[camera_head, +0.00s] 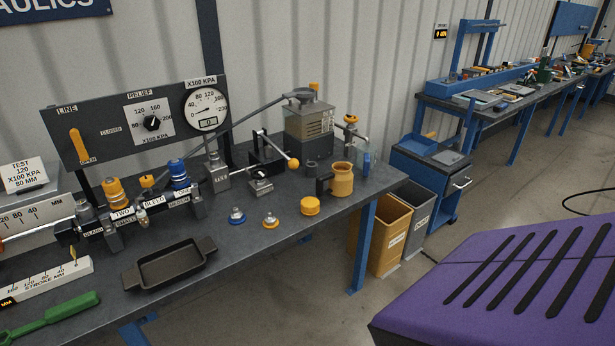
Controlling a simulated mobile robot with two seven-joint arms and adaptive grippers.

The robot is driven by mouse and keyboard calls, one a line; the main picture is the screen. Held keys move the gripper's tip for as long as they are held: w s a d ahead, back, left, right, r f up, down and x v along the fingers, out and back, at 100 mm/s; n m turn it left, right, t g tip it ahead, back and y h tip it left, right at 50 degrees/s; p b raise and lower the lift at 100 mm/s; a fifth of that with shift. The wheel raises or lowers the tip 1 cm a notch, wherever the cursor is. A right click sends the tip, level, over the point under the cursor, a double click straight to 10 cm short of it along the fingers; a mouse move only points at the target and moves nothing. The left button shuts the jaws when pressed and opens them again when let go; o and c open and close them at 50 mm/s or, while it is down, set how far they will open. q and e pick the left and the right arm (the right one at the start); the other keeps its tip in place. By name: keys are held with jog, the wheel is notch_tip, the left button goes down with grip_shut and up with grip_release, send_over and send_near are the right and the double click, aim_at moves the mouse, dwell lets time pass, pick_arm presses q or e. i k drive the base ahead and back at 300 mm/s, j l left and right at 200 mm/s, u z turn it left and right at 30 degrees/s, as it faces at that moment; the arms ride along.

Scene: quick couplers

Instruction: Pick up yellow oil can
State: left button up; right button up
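A yellow can (342,181), which looks like the oil can, stands upright on the dark workbench (260,243) near its right end. A dark handle-like part (325,186) is at its left side. A short, round yellow piece (310,206) sits on the bench just in front and to the left of it. Neither of my grippers is in view, and nothing is holding the can.
A black tray (172,265) lies at the bench front. A pump unit (309,125) and lever stand behind. Yellow (391,231) and grey (421,208) bins stand beyond the bench's right end.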

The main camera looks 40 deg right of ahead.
aim_at(340, 178)
jog(key=l+u, duration=0.3)
jog(key=l, duration=0.25)
jog(key=l+u, duration=0.25)
jog(key=l, duration=0.25)
jog(key=k+l+u, duration=0.15)
jog(key=l, duration=0.4)
jog(key=l+u, duration=0.2)
jog(key=l, duration=0.4)
jog(key=k+l, duration=0.1)
jog(key=l, duration=0.35)
jog(key=k+l, duration=0.1)
jog(key=l, duration=0.35)
jog(key=k+l, duration=0.1)
jog(key=l, duration=0.3)
jog(key=k+l+u, duration=0.1)
jog(key=l, duration=0.35)
jog(key=k+l, duration=0.1)
jog(key=l, duration=0.35)
